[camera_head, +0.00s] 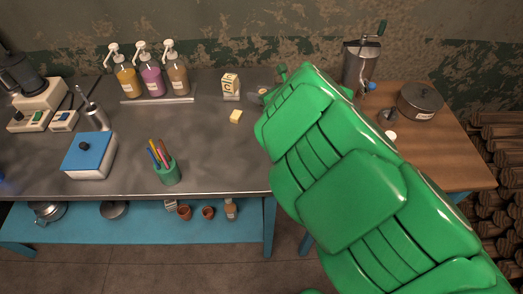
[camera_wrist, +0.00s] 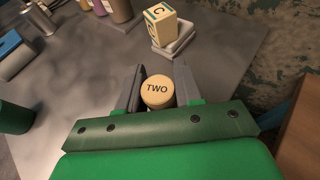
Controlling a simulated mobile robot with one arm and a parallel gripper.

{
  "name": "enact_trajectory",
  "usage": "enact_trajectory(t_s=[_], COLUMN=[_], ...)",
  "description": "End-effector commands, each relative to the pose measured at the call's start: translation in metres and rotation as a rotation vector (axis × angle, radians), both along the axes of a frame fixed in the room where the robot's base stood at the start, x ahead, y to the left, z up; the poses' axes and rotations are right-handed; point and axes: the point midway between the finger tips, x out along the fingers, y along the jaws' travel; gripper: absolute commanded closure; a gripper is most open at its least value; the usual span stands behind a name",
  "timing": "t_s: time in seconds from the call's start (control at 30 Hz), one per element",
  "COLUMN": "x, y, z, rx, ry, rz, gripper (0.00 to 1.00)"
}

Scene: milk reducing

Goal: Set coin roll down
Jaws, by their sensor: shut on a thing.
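The coin roll (camera_wrist: 157,93) is a short tan cylinder with "TWO" on its round top, seen from above in the wrist view. My gripper (camera_wrist: 159,82) has its two grey fingers on either side of it and is shut on it. The roll looks upright over the grey metal table (camera_wrist: 225,50); I cannot tell whether its base touches the top. In the head view my green arm (camera_head: 350,180) hides most of the gripper, near the table's right end.
A cream block with a "C" (camera_wrist: 161,24) stands on a small pale tray (camera_wrist: 178,42) just beyond my gripper. A yellow block (camera_head: 235,116) lies left of my arm. A wooden table (camera_head: 445,150) with a pot (camera_head: 418,102) and a grinder (camera_head: 358,65) adjoins on the right.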

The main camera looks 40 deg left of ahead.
Motion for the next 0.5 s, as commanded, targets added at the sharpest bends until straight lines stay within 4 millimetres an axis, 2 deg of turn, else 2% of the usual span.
enact_trajectory(t_s=[0.3, 0.5], x=[-0.071, -0.103], y=[-0.059, -0.084], z=[-0.004, 0.000], rx=[-0.002, 0.002], ry=[-0.003, -0.001], rz=[0.223, 0.308], gripper=[0.98, 0.98])
